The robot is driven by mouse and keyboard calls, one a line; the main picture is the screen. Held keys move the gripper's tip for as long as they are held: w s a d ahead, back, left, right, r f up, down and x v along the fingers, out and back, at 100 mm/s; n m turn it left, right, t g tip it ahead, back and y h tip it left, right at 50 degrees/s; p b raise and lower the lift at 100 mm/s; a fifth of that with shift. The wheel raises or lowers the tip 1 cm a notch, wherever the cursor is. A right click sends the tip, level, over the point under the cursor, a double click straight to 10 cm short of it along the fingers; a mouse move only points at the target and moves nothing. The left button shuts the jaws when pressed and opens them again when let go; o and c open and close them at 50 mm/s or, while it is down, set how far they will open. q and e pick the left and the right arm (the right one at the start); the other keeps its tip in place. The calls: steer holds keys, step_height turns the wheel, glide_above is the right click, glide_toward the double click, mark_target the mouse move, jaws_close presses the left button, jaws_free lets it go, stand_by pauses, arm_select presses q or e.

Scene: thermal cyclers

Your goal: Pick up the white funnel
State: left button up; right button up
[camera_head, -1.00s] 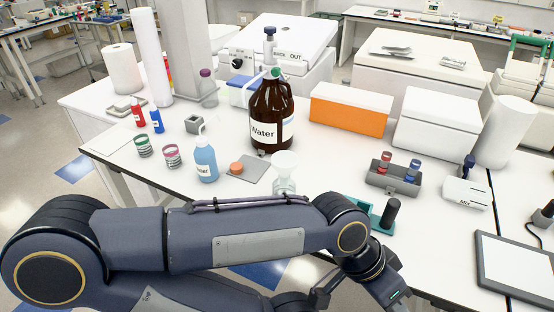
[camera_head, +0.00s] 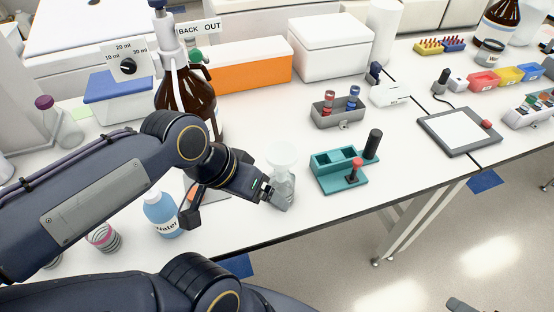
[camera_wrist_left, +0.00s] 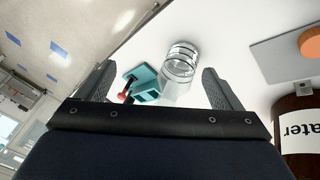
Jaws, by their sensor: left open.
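The white funnel (camera_head: 282,154) is upright in the mouth of a clear glass flask (camera_head: 285,190) near the table's front edge. My left gripper (camera_head: 268,190) is open, just left of the flask and below the funnel's cone. In the left wrist view, its two fingers (camera_wrist_left: 160,88) are spread wide. The ringed clear glass (camera_wrist_left: 180,60) shows beyond the gap between them, with the pale funnel (camera_wrist_left: 174,95) seen faintly against the white table. A dark tip at the bottom right edge of the head view (camera_head: 460,304) may be my right gripper; its jaws cannot be made out.
A teal rack (camera_head: 338,172) with a red-topped and a black piece stands right of the flask. A blue water bottle (camera_head: 160,214) and a brown bottle (camera_head: 205,105) stand left, near my arm. A grey tube rack (camera_head: 340,108) is behind.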

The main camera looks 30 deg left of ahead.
mark_target(281, 156)
arm_select(q)
steer(key=w+r+m+g+y, duration=0.1)
steer(key=w+r, duration=0.1)
steer(key=w, duration=0.1)
steer(key=w+r+m+g+y+b, duration=0.1)
steer(key=w+r+m+g, duration=0.1)
steer(key=w, duration=0.2)
steer(key=w+r+m+g+y, duration=0.1)
steer(key=w+r, duration=0.2)
steer(key=shift+w+a+b, duration=0.15)
steer(key=shift+a+b, duration=0.2)
steer(key=shift+m, duration=0.3)
step_height(281, 156, down, 7)
steer(key=shift+d+f, duration=0.15)
steer(key=shift+c, duration=0.5)
steer(key=c, duration=0.7)
